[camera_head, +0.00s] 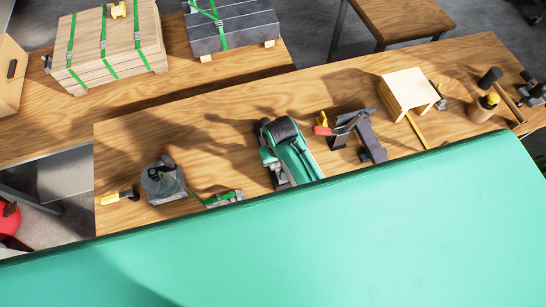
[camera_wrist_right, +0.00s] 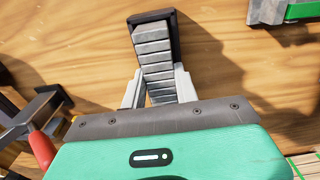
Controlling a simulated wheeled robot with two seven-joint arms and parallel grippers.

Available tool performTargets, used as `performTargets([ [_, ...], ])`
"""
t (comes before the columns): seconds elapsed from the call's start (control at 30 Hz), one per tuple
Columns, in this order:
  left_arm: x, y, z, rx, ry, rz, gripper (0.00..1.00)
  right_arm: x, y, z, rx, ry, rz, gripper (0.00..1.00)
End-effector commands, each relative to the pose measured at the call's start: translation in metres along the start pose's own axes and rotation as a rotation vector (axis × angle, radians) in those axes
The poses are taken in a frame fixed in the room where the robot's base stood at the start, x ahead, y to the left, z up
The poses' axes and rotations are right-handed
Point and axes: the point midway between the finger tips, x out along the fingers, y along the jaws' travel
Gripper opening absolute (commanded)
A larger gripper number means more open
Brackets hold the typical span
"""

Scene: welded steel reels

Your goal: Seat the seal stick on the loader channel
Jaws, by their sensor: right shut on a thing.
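The seal stick (camera_wrist_right: 154,58) is a grey, segmented bar in the right wrist view. My right gripper (camera_wrist_right: 158,88) is shut on its near part, with one pale finger on each side. A dark channel-like piece, which looks like the loader channel (camera_wrist_right: 176,38), shows along the stick's right side and far end. I cannot tell whether the stick touches its floor. In the head view my teal right gripper (camera_head: 284,177) is over the middle of the bench, with its fingertips partly hidden. My left gripper is not in view.
A red-handled tool (camera_head: 345,127) stands close beside the gripper. A small wooden stand (camera_head: 408,91) is farther right. Bare bench top (camera_head: 215,125) lies behind.

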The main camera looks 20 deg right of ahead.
Motion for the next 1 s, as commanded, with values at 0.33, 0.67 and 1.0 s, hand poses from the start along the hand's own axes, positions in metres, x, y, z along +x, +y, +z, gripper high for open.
performTargets([
  [0.33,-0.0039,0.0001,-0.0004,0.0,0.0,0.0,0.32,-0.0004,0.0,-0.0003,0.0,0.0,0.0,0.04],
  [0.67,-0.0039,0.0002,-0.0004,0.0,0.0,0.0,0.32,0.0013,0.0,-0.0003,0.0,0.0,0.0,0.04],
  [1.0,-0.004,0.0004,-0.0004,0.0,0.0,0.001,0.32,0.0067,0.0,-0.0003,0.0,0.0,0.0,0.04],
])
